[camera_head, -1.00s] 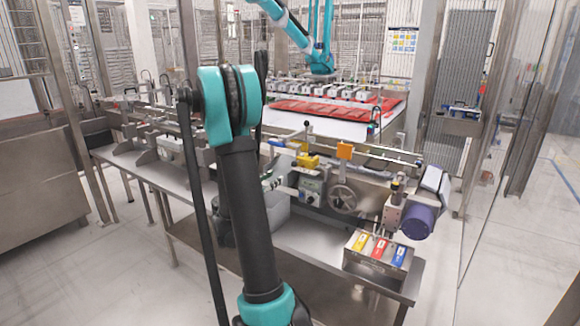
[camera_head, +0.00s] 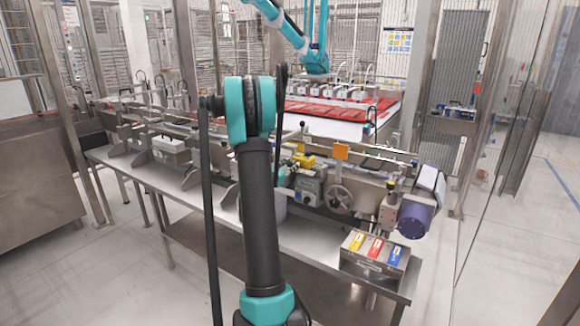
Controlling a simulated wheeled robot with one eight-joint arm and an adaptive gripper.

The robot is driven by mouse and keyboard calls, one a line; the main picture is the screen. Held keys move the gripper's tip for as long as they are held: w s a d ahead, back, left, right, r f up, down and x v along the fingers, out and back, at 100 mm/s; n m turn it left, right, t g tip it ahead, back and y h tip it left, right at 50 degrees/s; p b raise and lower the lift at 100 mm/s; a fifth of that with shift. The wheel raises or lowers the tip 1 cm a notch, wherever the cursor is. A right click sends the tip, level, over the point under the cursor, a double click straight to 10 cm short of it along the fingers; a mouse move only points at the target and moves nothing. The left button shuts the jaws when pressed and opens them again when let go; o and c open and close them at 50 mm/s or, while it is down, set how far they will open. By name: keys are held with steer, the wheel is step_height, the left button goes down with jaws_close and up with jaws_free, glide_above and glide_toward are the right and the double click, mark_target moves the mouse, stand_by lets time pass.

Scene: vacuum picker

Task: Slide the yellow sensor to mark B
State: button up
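A yellow block (camera_head: 304,160), which looks like the yellow sensor, sits on the long metal rail assembly (camera_head: 385,178) near the middle of the bench. Its left side is close to my arm in the picture. Mark B cannot be made out at this size. My arm stands upright in the foreground, with a teal elbow joint and a dark link. My gripper cannot be made out; the arm blocks the view behind it.
An orange block (camera_head: 341,151) stands right of the yellow one, above a handwheel (camera_head: 340,199). A box with yellow, red and blue labels (camera_head: 372,262) and a purple motor (camera_head: 414,219) are at the bench's right end. The metal bench (camera_head: 215,212) has bare surface in front.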

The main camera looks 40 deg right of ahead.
steer(key=shift+c, duration=0.6)
jaws_close()
steer(key=shift+s+d, duration=0.2)
steer(key=shift+s, duration=0.3)
steer(key=shift+s+d, duration=0.2)
steer(key=shift+s, duration=0.3)
steer(key=shift+o, duration=0.6)
jaws_free()
steer(key=v, duration=1.2)
steer(key=shift+w, duration=0.1)
